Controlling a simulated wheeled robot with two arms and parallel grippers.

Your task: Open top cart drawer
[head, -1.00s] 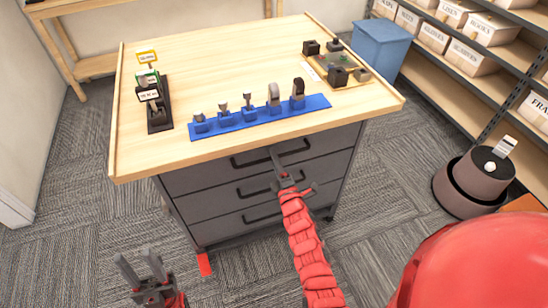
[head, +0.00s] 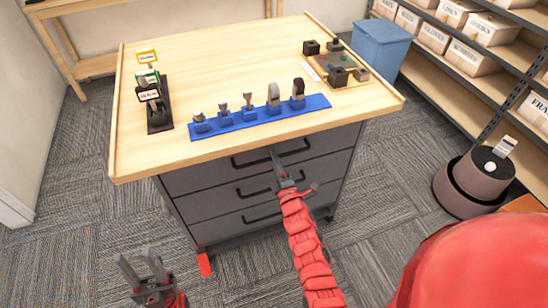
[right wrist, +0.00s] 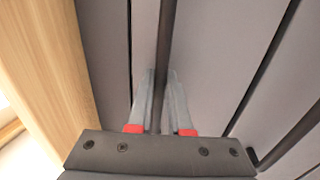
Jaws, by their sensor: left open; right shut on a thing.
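The cart (head: 140,168) has a light wood top and grey drawers with black bar handles. Its top drawer (head: 195,180) appears flush with the cart front. My right gripper (head: 278,160) is at the top drawer's handle (head: 243,162). In the right wrist view, the right gripper's fingers (right wrist: 160,95) lie on both sides of the dark handle bar (right wrist: 167,35), shut on it. My left gripper (head: 137,260) is open and empty, low at the left above the carpet, apart from the cart.
On the cart top are a blue tool strip (head: 255,118), a black stand with labels (head: 159,120) and a board with dark blocks (head: 340,72). Carpet at the left is clear.

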